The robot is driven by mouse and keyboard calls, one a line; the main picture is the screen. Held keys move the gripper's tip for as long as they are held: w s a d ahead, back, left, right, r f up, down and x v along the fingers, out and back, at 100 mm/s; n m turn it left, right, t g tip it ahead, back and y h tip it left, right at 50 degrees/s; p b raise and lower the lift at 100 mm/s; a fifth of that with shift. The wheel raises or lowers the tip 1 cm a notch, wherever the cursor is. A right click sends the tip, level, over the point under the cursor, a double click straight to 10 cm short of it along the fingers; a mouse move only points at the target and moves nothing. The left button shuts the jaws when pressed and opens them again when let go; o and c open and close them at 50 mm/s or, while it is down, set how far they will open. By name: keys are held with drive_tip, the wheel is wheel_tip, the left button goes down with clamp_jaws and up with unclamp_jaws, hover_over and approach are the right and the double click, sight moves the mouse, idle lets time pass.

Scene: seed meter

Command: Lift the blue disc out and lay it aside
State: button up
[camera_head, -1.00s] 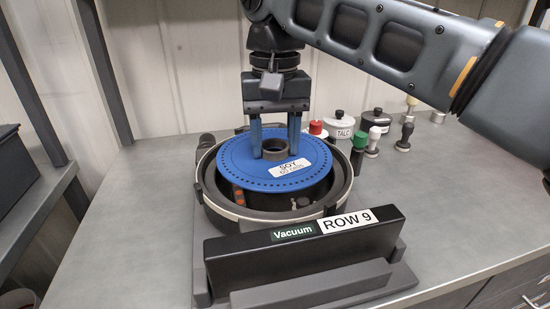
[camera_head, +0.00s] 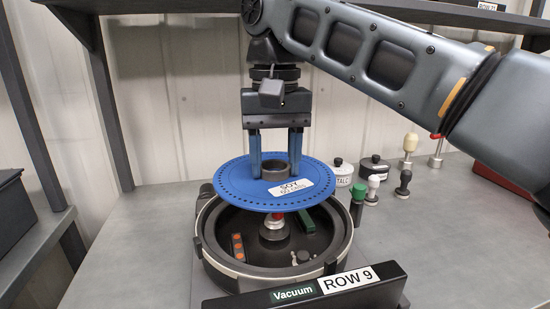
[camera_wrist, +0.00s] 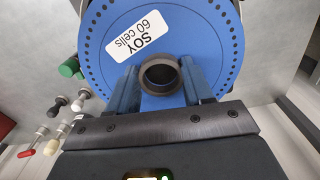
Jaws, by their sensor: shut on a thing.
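My gripper (camera_head: 275,166) is shut on the dark hub ring (camera_head: 275,171) at the disc's middle. The wrist view also shows the blue disc (camera_wrist: 205,30) and the hub ring (camera_wrist: 160,75) between the fingers. Under the disc, the housing shows a central shaft (camera_head: 275,228) with a red top, an orange-marked part (camera_head: 238,248) and a green part (camera_head: 306,221). The disc hides the housing's back part.
A black block labelled Vacuum ROW 9 (camera_head: 300,295) stands in front of the housing. The front right of the bench (camera_head: 470,235) is clear.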

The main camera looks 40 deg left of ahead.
wheel_tip(320, 180, up, 6)
drive_tip(key=p, duration=0.7)
drive_tip(key=shift+r, duration=0.25)
idle(0.5)
